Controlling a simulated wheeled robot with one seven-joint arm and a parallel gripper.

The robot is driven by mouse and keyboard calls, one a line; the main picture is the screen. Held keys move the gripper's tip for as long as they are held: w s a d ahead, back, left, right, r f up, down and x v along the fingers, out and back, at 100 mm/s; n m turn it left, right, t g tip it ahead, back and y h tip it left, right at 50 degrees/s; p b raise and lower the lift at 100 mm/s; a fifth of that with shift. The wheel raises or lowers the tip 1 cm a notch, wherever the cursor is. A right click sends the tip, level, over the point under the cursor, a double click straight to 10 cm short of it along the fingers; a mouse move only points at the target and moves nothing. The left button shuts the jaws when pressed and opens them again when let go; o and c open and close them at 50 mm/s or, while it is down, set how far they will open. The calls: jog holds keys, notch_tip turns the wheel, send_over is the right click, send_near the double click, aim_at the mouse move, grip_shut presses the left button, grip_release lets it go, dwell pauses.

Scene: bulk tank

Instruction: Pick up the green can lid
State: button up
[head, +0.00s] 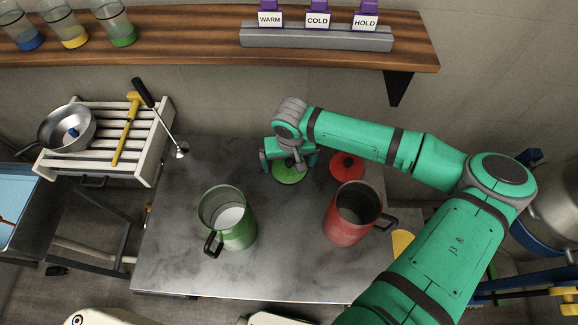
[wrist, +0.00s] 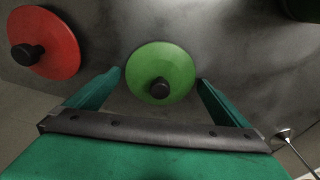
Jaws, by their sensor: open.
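The green can lid (head: 288,175) lies flat on the grey table, a round disc with a dark knob. In the wrist view the green lid (wrist: 163,68) sits between and just beyond my fingertips, its knob a little below its centre. My gripper (head: 290,165) is above the lid, open and empty; in the wrist view its two teal fingers (wrist: 160,75) stand apart on either side of the lid. In the head view my gripper hides part of the lid. I cannot tell the exact height between fingers and lid.
A red lid (head: 347,166) lies to the right. A green can (head: 228,217) holding something white and a red can (head: 353,208) stand open in front. A slatted rack (head: 150,140) with a pan is at left; a wooden shelf (head: 200,50) runs behind. The table's front middle (head: 275,270) is clear.

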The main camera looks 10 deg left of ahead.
jog(key=shift+c, duration=0.3)
jog(key=c, duration=0.9)
jog(key=shift+r, duration=0.1)
